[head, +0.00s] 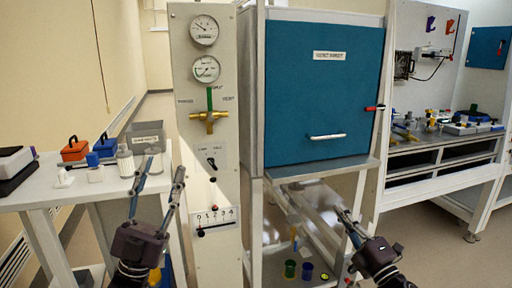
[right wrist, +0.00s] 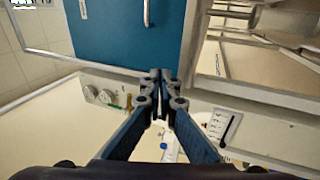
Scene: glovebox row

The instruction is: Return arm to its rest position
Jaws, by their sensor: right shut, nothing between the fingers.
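My left gripper (head: 164,167) is at the lower left of the head view, pointing up. Its two fingers are spread apart with nothing seen between them, in front of the right end of the white table. My right gripper (head: 342,211) is at the lower right, below the closed blue door (head: 320,95) and in front of the open metal frame under it. Its fingers are together and empty. In the right wrist view the fingertips (right wrist: 160,76) meet in mid-air, with the blue door (right wrist: 120,30) beyond them. They appear to touch nothing.
A gauge panel (head: 208,150) with a brass valve (head: 209,115) stands between my grippers. The white table (head: 70,190) at left holds an orange box (head: 75,150), a blue box (head: 105,146) and bottles. Open floor lies at right.

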